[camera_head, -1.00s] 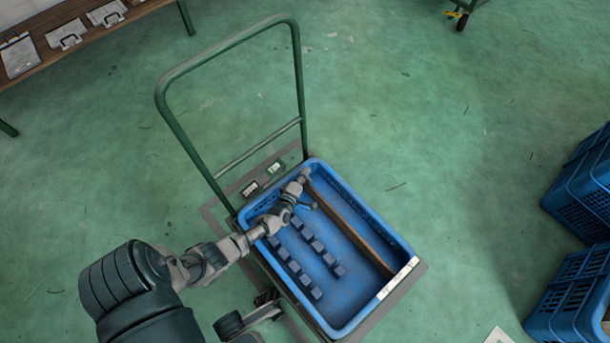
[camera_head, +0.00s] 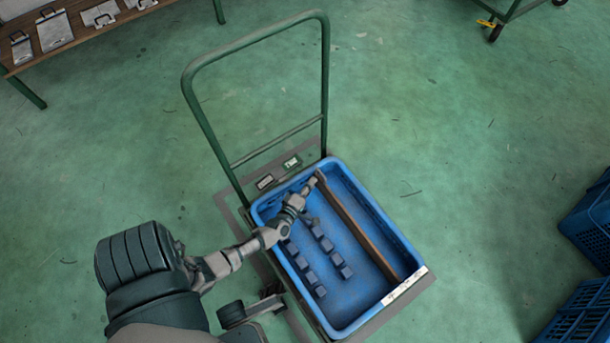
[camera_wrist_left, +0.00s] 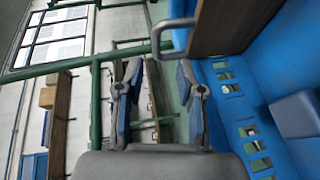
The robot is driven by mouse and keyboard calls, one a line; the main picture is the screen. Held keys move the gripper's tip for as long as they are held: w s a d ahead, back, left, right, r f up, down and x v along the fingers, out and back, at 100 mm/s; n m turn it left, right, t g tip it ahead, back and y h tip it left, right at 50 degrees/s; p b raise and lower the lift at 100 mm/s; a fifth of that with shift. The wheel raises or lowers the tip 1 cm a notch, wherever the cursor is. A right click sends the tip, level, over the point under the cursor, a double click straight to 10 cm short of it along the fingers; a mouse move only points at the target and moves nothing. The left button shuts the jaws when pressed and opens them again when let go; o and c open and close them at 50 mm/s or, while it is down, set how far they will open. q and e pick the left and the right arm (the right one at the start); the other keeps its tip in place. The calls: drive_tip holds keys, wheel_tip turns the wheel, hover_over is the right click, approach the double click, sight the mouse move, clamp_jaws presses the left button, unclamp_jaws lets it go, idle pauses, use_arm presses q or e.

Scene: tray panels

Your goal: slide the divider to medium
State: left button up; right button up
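The divider (camera_head: 355,225) is a brown board standing lengthwise in the blue tray (camera_head: 377,323), right of the rows of dark blocks. In the left wrist view the divider (camera_wrist_left: 232,25) is at the top, with a grey metal handle (camera_wrist_left: 160,38) beside it. My left gripper (camera_head: 314,182) is at the divider's far end, near the tray's far wall. In the left wrist view my left gripper (camera_wrist_left: 158,85) has its two fingers apart, with nothing gripped between them. The handle is just beyond the fingertips. My right gripper is not seen.
Several dark blue blocks (camera_head: 326,244) stand in two rows left of the divider. The tray sits on a cart with a tall green handle (camera_head: 325,85). Small labels (camera_head: 291,162) lie beyond the tray's far end. Blue crates (camera_head: 590,220) stand at the right.

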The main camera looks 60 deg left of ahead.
use_arm(q)
drive_tip(key=v, duration=0.4)
drive_tip(key=shift+s, duration=0.15)
idle(0.4)
